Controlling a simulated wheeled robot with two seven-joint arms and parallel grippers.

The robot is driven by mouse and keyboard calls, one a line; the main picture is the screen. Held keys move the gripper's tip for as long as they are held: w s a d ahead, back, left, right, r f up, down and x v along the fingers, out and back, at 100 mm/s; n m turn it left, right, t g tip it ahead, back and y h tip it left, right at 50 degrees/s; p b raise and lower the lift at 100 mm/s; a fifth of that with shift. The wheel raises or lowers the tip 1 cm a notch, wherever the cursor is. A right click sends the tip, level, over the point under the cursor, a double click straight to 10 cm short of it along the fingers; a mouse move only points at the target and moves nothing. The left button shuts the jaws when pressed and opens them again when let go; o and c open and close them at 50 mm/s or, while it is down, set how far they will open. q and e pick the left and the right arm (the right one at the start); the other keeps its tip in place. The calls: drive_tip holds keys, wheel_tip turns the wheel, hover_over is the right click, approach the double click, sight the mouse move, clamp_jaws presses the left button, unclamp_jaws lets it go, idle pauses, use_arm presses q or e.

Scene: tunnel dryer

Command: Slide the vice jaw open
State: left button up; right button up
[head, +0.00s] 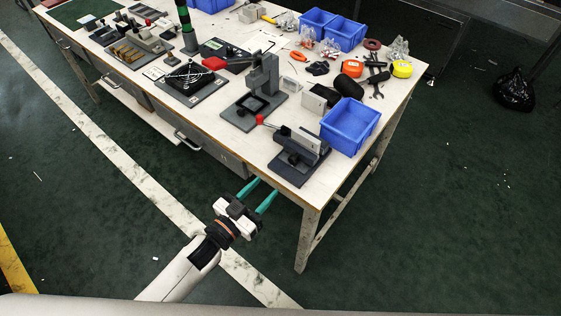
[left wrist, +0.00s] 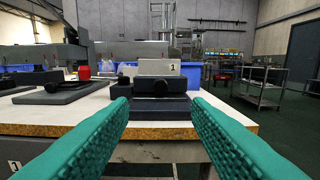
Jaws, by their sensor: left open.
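The vice (head: 300,153) sits at the near corner of the table. It has a dark base, a light grey upright plate and a dark round knob facing the near edge. In the left wrist view the vice (left wrist: 160,104) is straight ahead, with its knob centred between my fingers and a small label marked 1 above. My left gripper (head: 267,187) has teal fingers and is open and empty. It is just off the table's near edge, short of the vice and apart from it. My right gripper is in neither view.
A blue bin (head: 350,127) stands close behind the vice at the right. A grey press-like fixture (head: 262,88) stands behind it to the left, and a red-balled lever (head: 260,118) sticks out between. The table edge (left wrist: 60,129) lies between my gripper and the vice. The floor in front is clear.

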sight(291, 161)
use_arm(q)
drive_tip(key=x, duration=1.1)
drive_tip(key=shift+w+d, duration=0.15)
clamp_jaws()
